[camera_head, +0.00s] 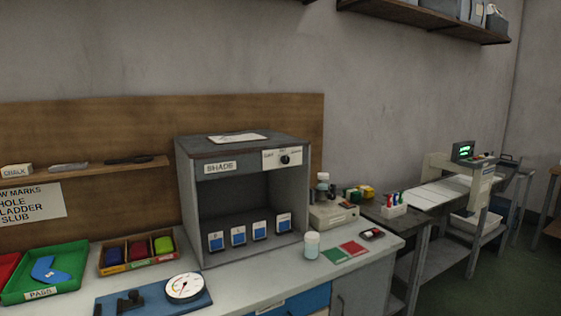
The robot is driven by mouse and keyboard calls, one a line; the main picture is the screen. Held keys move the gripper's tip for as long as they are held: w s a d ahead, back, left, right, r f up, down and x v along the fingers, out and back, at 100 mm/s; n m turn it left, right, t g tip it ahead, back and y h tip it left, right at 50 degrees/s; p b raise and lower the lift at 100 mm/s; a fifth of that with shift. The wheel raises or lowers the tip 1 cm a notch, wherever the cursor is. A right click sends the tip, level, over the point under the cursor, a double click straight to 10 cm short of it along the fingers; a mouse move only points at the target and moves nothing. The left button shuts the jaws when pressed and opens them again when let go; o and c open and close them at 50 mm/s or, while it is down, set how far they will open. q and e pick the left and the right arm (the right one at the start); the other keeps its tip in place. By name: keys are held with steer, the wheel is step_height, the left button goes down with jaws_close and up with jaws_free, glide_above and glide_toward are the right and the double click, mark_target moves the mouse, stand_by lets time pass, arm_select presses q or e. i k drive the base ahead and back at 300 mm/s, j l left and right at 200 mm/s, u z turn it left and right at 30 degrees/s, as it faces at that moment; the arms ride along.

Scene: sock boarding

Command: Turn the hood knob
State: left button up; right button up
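The hood is a grey open-fronted box labelled SHADE (188,205), standing on the counter in the middle of the head view. Its black knob (286,159) sits on a white plate at the upper right of the hood's front, with small markings around it that are too small to read surely. The knob's pointer direction cannot be made out clearly. Several blue-and-white cards stand inside on the hood's floor. Neither of my grippers shows in the view, and nothing touches the knob.
A dial gauge (185,287) on a blue base, a green PASS tray (75,258) and a divided wooden box (113,268) stand left of the hood. A jar (312,245) and a grey device (333,215) stand at its right. The space before the knob is clear.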

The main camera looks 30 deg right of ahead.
mark_target(285, 159)
steer(key=z, duration=1.2)
